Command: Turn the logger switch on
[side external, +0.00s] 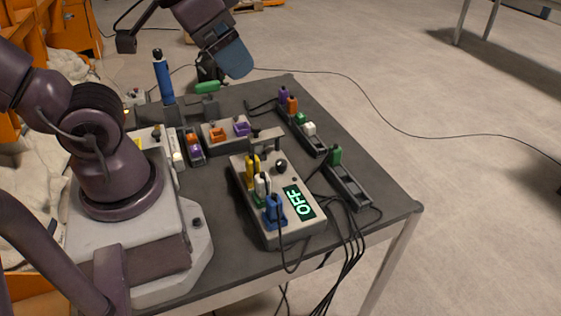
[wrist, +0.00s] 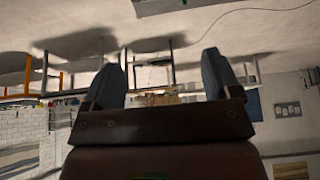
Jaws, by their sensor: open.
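The logger (side external: 258,222) is a light grey box near the front right of the dark table. Its display (side external: 299,202) glows green and reads OFF. A round black knob (side external: 281,166) sits on its top face behind the display; I cannot tell whether this is the switch. Yellow, white and blue plugs stand along its left side. My gripper (side external: 237,62) is above the table's back edge, well apart from the logger. In the wrist view my gripper (wrist: 161,76) is open, its two blue-grey fingers apart with nothing between them. The logger does not show there.
A dark rail (side external: 300,130) with coloured plugs and a shorter rail (side external: 352,190) with a green plug lie right of the logger. A blue upright handle (side external: 163,78) stands at back left. Black cables hang off the front edge. An orange-and-purple block tray (side external: 211,138) lies behind the logger.

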